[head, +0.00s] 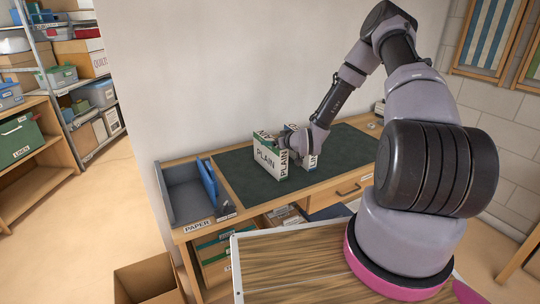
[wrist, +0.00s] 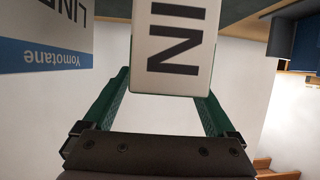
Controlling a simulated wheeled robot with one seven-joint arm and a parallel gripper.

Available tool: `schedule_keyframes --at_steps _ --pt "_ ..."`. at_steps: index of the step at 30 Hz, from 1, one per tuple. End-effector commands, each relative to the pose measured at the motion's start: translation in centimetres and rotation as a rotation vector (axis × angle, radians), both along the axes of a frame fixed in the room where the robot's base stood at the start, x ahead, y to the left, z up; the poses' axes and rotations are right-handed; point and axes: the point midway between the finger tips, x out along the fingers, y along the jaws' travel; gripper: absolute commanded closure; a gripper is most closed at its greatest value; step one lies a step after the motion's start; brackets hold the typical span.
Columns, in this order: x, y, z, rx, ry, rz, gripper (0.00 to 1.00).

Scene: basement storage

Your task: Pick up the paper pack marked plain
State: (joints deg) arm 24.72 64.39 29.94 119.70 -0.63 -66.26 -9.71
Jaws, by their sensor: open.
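The paper pack marked PLAIN (head: 266,161) stands upright on the dark mat of the desk, white with a green top edge. It also shows in the wrist view (wrist: 176,48), with the letters "IN" large and close. My gripper (wrist: 165,88) is open, with one green finger on each side of the pack's near end. I cannot tell whether either finger touches it. A second pack, marked LIN… with a blue band (wrist: 45,55), stands just beside it. In the head view this pack (head: 312,158) is partly hidden by my gripper.
The desk's dark mat (head: 240,189) is clear in front of the packs. A grey tray labelled PAPER (head: 184,203) with a blue divider is at the desk's left end. An open cardboard box (head: 150,283) stands on the floor. Loaded shelves are at the far left.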

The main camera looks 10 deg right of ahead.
Motion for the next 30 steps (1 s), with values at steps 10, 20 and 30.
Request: schedule_keyframes --at_steps 10,20,30 --pt "2.8 1.3 -1.4 0.001 0.000 0.000 0.09" --pt "2.8 1.2 -1.3 0.000 0.001 0.000 0.74" --pt "2.9 1.3 -1.1 0.001 -0.004 0.000 1.00"
